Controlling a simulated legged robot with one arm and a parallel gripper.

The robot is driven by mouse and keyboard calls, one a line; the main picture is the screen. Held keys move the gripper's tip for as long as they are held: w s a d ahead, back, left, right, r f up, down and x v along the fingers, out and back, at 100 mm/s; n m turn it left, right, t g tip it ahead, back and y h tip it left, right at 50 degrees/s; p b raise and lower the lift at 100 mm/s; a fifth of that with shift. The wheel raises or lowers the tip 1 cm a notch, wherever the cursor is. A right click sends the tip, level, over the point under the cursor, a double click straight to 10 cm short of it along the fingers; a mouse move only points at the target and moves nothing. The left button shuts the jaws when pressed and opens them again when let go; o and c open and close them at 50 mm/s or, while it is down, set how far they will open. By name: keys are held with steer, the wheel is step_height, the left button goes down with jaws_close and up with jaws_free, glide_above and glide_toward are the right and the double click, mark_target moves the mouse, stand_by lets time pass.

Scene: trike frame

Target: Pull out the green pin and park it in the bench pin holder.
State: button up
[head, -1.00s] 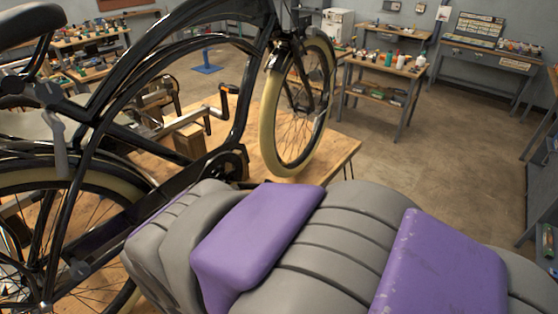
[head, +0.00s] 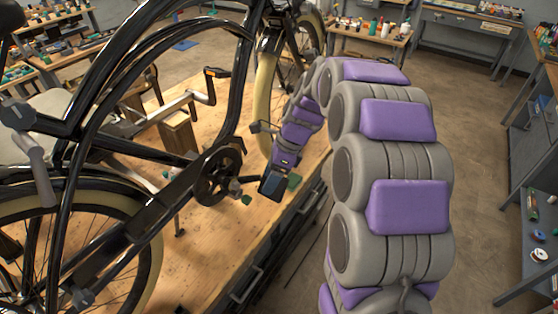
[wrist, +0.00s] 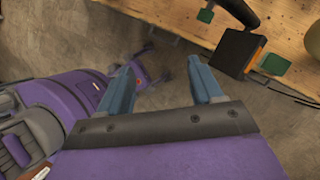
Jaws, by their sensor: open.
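Two small green pieces lie by the bike's pedal at the bench edge: one (head: 246,200) left of the pedal and one (head: 293,181) right of it. In the wrist view, green pieces show at the top (wrist: 206,14) and beside the pedal (wrist: 275,63). I cannot tell which, if either, is the green pin. My gripper (wrist: 162,85) is open, with two blue-grey fingers apart and nothing between them. It is out over the floor beside the bench, left of the pedal in the wrist view. In the head view its fingers are not clear. I cannot make out the pin holder.
The black bike frame (head: 105,160) stands over the wooden bench (head: 215,225). The pedal (wrist: 236,53) juts out at the bench edge, close to my gripper. A small table (head: 368,40) with bottles stands behind. Open floor (head: 470,120) lies to the right.

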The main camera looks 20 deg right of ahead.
steer(key=w+d+f+m+t, duration=0.1)
steer(key=w+d+f+m, duration=0.2)
steer(key=w+m, duration=0.35)
steer(key=b, duration=0.3)
glide_toward(250, 199)
steer(key=shift+y, duration=0.3)
steer(key=x, duration=0.9)
steer(key=shift+w+d+f, duration=0.15)
steer(key=shift+d+f, duration=0.1)
steer(key=shift+f, duration=0.25)
steer(key=shift+a, duration=0.1)
steer(key=shift+c, duration=0.4)
steer(key=c, duration=1.1)
steer(key=shift+o, duration=0.2)
steer(key=shift+s+d+f+p, duration=0.15)
steer(key=shift+s+d+p, duration=0.35)
steer(key=shift+s+d, duration=0.5)
steer(key=shift+s+d+f+p, duration=0.15)
steer(key=shift+s+d+p, duration=0.45)
steer(key=shift+s, duration=0.65)
steer(key=shift+d, duration=0.1)
